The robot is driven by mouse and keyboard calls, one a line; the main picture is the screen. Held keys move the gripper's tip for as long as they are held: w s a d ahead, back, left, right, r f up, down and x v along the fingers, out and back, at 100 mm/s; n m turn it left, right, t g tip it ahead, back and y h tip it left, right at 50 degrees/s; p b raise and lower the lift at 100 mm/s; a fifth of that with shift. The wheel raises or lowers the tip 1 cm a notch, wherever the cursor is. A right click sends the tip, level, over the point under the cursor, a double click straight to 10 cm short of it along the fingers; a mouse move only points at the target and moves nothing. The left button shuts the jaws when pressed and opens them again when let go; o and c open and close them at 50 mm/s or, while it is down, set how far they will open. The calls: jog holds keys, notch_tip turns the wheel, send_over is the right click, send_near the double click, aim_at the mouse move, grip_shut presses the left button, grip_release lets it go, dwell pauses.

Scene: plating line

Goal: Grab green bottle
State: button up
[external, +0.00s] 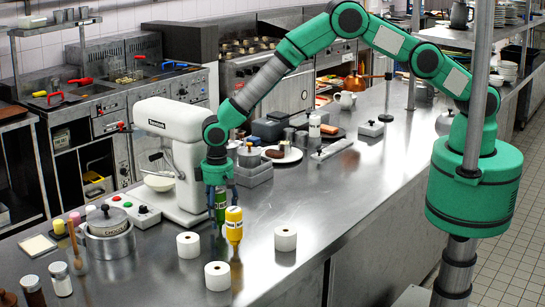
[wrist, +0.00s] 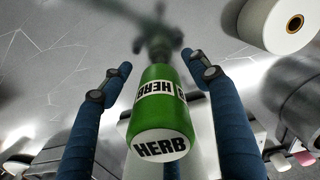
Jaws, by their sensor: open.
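White paper rolls (external: 188,245), (external: 217,275) and (external: 285,238) stand around the bottles on the counter (external: 330,215). A white mixer (external: 165,150) with a bowl is just behind and left. A lidded pot (external: 108,235) stands further left. Counter right of the rolls is clear.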

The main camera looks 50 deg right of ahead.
aim_at(220, 203)
dwell(0.5)
jog(key=c, duration=0.9)
jog(key=shift+r, duration=0.1)
jog(key=shift+r+b, duration=0.3)
jog(key=shift+r, duration=1.1)
jog(key=shift+s+d+r, duration=0.1)
jog(key=shift+r, duration=0.25)
jog(key=s+d+r+b, duration=0.1)
jog(key=s+d, duration=1)
jog(key=shift+r+b, duration=0.2)
jog(key=shift+b, duration=0.1)
jog(key=shift+d, duration=0.15)
